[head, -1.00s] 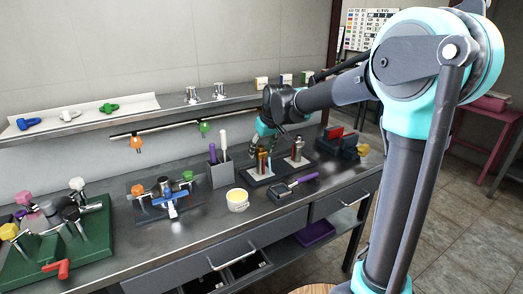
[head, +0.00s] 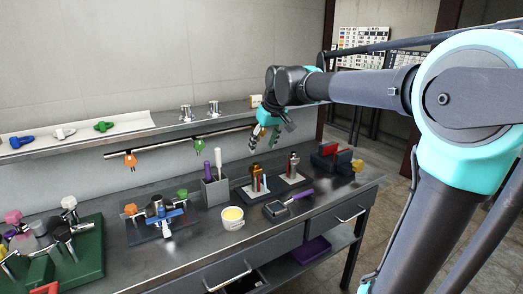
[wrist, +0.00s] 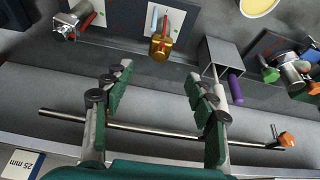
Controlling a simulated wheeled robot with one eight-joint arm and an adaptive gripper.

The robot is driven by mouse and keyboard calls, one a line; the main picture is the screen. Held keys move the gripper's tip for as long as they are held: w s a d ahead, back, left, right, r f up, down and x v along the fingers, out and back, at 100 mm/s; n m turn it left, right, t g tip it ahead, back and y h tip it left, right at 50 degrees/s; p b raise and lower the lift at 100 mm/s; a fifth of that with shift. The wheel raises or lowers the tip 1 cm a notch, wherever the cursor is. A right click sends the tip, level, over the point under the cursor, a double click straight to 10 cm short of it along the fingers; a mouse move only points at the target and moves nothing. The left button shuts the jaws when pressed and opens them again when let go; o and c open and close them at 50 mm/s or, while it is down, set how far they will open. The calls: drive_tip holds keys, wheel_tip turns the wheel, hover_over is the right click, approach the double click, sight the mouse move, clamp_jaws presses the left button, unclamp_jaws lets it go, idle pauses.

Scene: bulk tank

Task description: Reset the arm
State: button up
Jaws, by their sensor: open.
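My gripper (head: 272,128) is raised above the workbench, near the shelf's right part in the head view. In the wrist view my gripper (wrist: 158,88) has its green-padded fingers spread wide with nothing between them. My teal and dark grey arm reaches in from the right in the head view. Beneath the gripper, a brass-coloured fitting (head: 257,178) and a metal fitting (head: 292,167) stand on a dark board; they also show at the top of the wrist view. The gripper is apart from both.
The metal shelf (head: 150,130) and hanging rail (head: 160,145) run along the wall. A grey holder (head: 214,190) with two handled tools, a yellow-filled cup (head: 232,218), a purple-handled brush (head: 277,209), a blue-handled valve rig (head: 170,215) and a red-and-dark block (head: 326,156) stand on the bench.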

drive_tip(key=s+d+f+m+h, duration=0.1)
drive_tip(key=s+d+f+m, duration=0.2)
drive_tip(key=s+d+f, duration=0.8)
drive_tip(key=s+d+f+m+h, duration=0.1)
drive_tip(key=s+d+f+m, duration=0.3)
drive_tip(key=s+d+f, duration=0.7)
wheel_tip(320, 180, down, 4)
drive_tip(key=shift+s+d+f+t+h, duration=0.25)
drive_tip(key=shift+s+d+t+h, duration=0.05)
drive_tip(key=shift+s+d, duration=0.1)
